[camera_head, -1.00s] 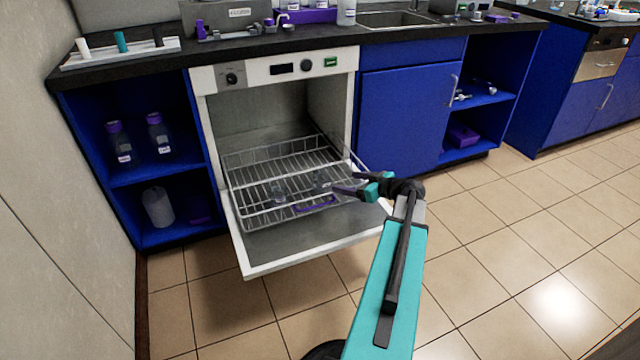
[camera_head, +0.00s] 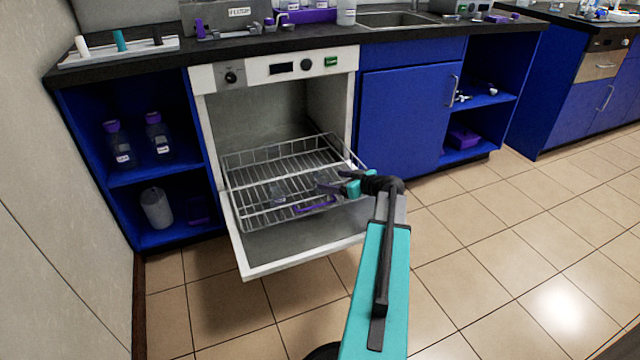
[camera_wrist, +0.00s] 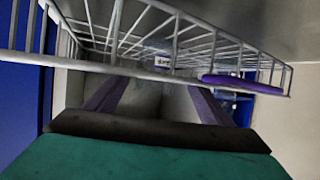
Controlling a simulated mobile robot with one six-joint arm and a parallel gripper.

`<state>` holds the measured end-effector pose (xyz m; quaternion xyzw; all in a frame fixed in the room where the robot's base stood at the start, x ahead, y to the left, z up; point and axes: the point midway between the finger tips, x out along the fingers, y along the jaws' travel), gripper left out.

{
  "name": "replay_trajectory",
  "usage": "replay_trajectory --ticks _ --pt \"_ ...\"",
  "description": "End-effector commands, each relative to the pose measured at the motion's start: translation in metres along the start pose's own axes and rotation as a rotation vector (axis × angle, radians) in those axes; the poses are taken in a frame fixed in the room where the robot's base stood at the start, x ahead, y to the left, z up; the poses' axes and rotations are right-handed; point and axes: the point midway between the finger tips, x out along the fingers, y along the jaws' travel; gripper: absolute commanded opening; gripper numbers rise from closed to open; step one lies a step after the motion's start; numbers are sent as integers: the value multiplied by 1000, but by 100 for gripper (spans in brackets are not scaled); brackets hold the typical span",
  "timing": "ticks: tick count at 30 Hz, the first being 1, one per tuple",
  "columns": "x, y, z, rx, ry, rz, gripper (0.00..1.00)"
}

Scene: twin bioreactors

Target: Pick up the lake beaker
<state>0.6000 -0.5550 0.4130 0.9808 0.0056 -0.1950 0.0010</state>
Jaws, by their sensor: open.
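My gripper (camera_head: 328,182) reaches into the wire rack (camera_head: 245,158) of the open washer, over its right part. In the wrist view its two fingers (camera_wrist: 158,98) stand apart, with a clear glass-like shape between them and a small white label (camera_wrist: 163,59) beyond; no firm hold shows. In the head view a small clear glass vessel (camera_head: 278,190) sits in the rack left of my gripper. Another glass shape at the fingertips is partly hidden by them. I cannot read which one is the lake beaker.
The washer door (camera_head: 300,254) is folded down below the rack. A purple bar (camera_head: 315,204) lies at the rack's front and shows in the wrist view (camera_wrist: 229,83). Labelled bottles (camera_head: 119,146) stand on the left shelf. The floor at right is clear.

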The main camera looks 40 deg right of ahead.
Motion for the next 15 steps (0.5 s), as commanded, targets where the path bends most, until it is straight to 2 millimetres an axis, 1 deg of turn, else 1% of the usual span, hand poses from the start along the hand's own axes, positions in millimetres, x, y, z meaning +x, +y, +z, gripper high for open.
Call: replay_trajectory --ticks 5,12,15 --pt "12 1 1 -2 0 -2 75" --pt "40 4 -1 -1 0 -1 75" --pt "48 3 -1 -1 0 -2 75"
